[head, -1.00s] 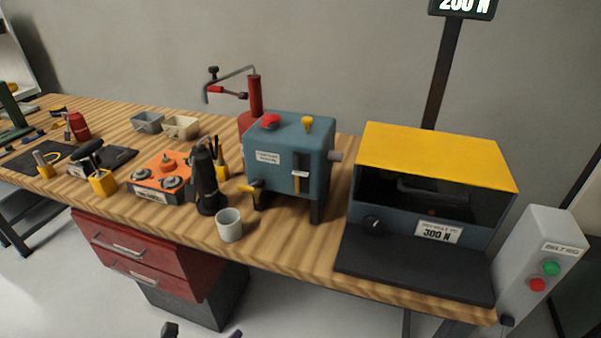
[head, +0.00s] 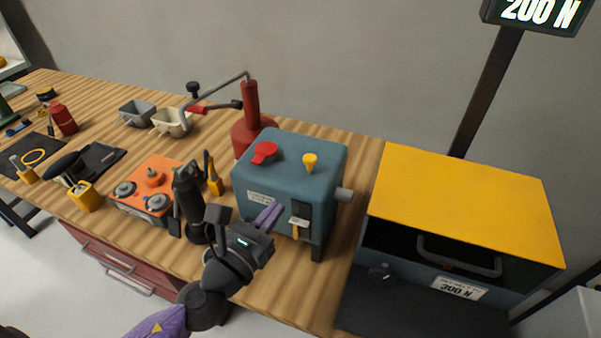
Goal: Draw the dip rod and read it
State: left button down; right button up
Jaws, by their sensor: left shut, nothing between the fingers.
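The blue gearbox (head: 287,170) stands on the wooden bench in the middle of the head view. A yellow knob (head: 310,161), which looks like the dip rod's handle, sits upright on its top, beside a red cap (head: 265,152). No rod length or marks show. A black sight-gauge piece (head: 300,217) is on the front face. My left gripper (head: 268,215) is shut and empty, its purple fingers in front of the gearbox's front face, below and left of the yellow knob. I cannot tell whether they touch it. My right gripper is out of view.
A yellow-topped test box (head: 460,200) stands to the right. A red hand pump (head: 250,125) with a bent spout is behind the gearbox. A black torch-like tool (head: 187,195) and an orange burner-like unit (head: 148,185) stand left.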

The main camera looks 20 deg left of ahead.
aim_at(309, 168)
pick_arm(q)
jog(key=w, duration=0.2)
jog(key=w+d+p, duration=0.1)
jog(key=w, duration=0.4)
jog(key=shift+w+d+r, duration=0.2)
jog(key=shift+w+d, duration=0.1)
jog(key=shift+w, duration=0.1)
jog(key=shift+w+d, duration=0.1)
jog(key=shift+w, duration=0.45)
notch_tip(309, 168, up, 10)
jog(key=p, duration=1)
jog(key=shift+r, duration=0.1)
